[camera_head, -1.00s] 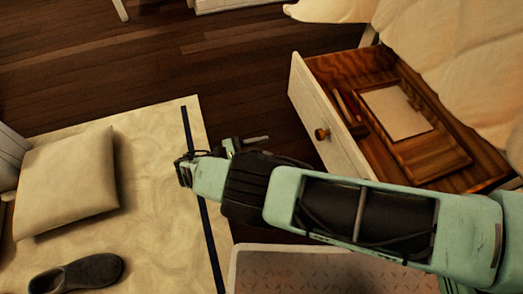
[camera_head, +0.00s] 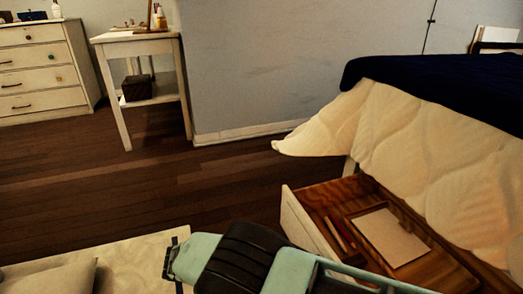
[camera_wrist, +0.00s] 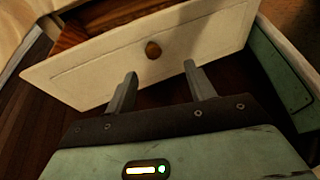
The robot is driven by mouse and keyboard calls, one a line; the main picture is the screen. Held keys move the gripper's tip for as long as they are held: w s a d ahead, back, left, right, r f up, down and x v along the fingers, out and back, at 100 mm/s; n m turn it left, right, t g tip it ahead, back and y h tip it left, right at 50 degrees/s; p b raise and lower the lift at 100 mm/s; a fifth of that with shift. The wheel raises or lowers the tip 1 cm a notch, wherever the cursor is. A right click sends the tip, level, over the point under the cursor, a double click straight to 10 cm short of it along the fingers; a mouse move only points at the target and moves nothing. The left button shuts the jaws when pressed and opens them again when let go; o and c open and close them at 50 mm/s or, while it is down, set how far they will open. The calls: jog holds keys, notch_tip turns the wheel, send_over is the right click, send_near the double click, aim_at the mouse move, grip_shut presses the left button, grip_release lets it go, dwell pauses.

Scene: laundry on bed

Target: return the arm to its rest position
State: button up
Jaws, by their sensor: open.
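The fingers are hidden in the head view.
The open wooden drawer (camera_head: 300,222) under the bed holds a tray with a pale flat item (camera_head: 388,236). A cream cover (camera_head: 440,165) hangs above it. Wooden floor (camera_head: 150,195) is clear toward the side table (camera_head: 135,45) and dresser (camera_head: 40,75).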

jog(key=s+d+r+m+g+y+p, duration=0.2)
jog(key=r+y, duration=0.2)
jog(key=r, duration=0.4)
jog(key=s+d+r+m+g+y+p, duration=0.1)
jog(key=s+r+m+y+p, duration=0.15)
jog(key=r, duration=0.65)
jog(key=s+d+r+m+g+y+p, duration=0.15)
jog(key=r+y, duration=0.25)
jog(key=r, duration=0.4)
jog(key=s+d+r+m+t+y+p, duration=0.35)
jog(key=s+d+r+m+y, duration=0.2)
jog(key=s+d+r, duration=0.6)
notch_tip(320, 180, up, 38)
jog(key=s+a+p, duration=0.2)
jog(key=p, duration=3.6)
jog(key=shift+s+g+h, duration=0.2)
jog(key=shift+g+h, duration=0.2)
